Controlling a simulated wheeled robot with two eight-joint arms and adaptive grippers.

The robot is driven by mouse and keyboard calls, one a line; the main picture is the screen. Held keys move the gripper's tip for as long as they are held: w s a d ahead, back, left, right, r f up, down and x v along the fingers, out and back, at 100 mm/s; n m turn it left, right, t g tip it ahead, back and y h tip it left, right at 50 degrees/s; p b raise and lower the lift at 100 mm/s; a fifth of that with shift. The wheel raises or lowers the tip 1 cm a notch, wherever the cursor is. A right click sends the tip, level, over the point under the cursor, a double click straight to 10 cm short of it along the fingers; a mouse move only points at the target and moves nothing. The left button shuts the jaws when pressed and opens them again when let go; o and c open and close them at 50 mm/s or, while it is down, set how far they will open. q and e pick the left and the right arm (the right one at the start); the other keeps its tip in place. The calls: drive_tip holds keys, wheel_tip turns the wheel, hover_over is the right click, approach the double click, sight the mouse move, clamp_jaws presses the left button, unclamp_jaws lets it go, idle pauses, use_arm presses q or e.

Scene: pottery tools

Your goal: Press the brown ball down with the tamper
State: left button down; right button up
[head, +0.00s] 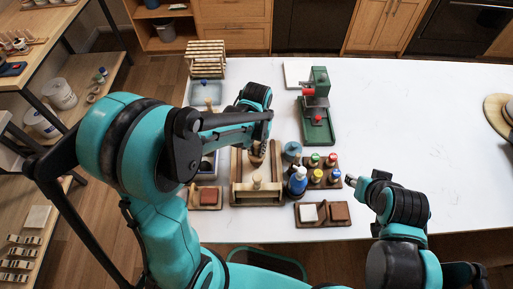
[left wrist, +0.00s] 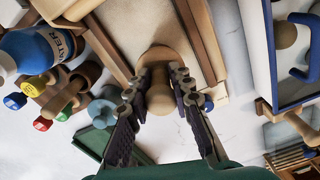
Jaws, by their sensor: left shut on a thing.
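My left gripper (head: 262,141) is over the far part of a wooden tray (head: 236,180). In the left wrist view the gripper (left wrist: 160,82) is shut on the tamper (left wrist: 160,98), a wooden tool with a rounded knob between the fingers and a wider round base. The base lies over the floor of the tray (left wrist: 121,64); whether it touches anything is unclear. I cannot make out the brown ball; the tamper and my arm may hide it. My right gripper (head: 353,181) is over the table to the right, and its opening does not show.
A blue bottle (head: 297,182) and a rack of colour-capped jars (head: 317,177) stand right of the tray. A green press (head: 318,112) stands behind them. A light-wood knob (head: 257,179) is at the tray's near end. The table's right part is mostly clear.

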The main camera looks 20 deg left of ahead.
use_arm(q)
drive_tip(key=shift+f+b, duration=0.9)
drive_tip(key=shift+f, duration=0.1)
drive_tip(key=shift+r, duration=0.1)
idle(0.4)
drive_tip(key=shift+r+p, duration=0.7)
drive_tip(key=shift+r, duration=0.15)
drive_tip(key=shift+f+b, duration=0.95)
drive_tip(key=shift+f, duration=0.05)
drive_tip(key=shift+r, duration=0.1)
drive_tip(key=shift+r+p, duration=0.75)
drive_tip(key=shift+r, duration=0.15)
drive_tip(key=shift+f+b, duration=0.95)
drive_tip(key=shift+f, duration=0.15)
drive_tip(key=shift+r, duration=0.1)
